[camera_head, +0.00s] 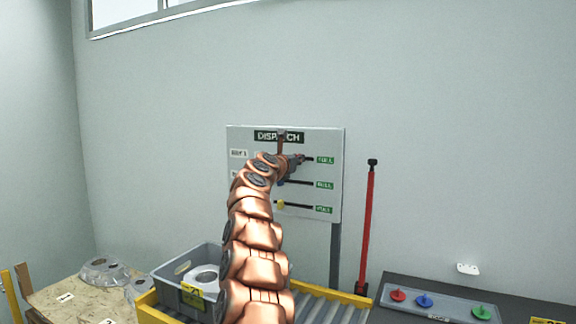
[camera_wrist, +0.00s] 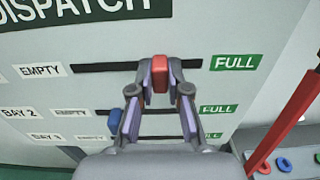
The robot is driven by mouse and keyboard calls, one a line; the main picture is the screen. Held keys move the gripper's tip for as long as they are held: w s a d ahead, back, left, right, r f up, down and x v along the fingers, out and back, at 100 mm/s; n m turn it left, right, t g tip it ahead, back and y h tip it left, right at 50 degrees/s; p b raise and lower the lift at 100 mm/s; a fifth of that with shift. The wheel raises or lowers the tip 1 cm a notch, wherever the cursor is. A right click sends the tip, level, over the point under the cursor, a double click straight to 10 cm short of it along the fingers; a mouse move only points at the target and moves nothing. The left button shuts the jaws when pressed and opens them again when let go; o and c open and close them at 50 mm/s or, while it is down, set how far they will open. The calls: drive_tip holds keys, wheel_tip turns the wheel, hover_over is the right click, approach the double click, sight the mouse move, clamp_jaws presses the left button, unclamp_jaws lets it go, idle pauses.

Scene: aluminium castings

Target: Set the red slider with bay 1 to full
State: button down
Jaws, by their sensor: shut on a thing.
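The dispatch board (camera_head: 238,205) stands upright against the wall, with slots running from EMPTY to FULL labels. In the wrist view the red slider (camera_wrist: 160,73) sits in the top slot (camera_wrist: 105,67), right of its middle and short of the green FULL label (camera_wrist: 236,63). My gripper (camera_wrist: 160,80) is shut on the red slider, one finger on each side; it also shows in the head view (camera_head: 297,162). The bay 1 label (camera_head: 239,153) is left of the top slot in the head view. My arm hides part of that slot there.
A blue slider (camera_wrist: 115,122) is in the second slot, left of my fingers. A yellow slider (camera_head: 281,204) is in the bottom slot. A red post (camera_head: 367,225) stands right of the board. A grey crate (camera_head: 168,272) sits on the roller conveyor below.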

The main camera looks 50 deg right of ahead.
drive_tip(key=shift+s+d, duration=0.15)
drive_tip(key=shift+s, duration=0.1)
drive_tip(key=c, duration=1.1)
unclamp_jaws()
drive_tip(key=shift+s, duration=0.1)
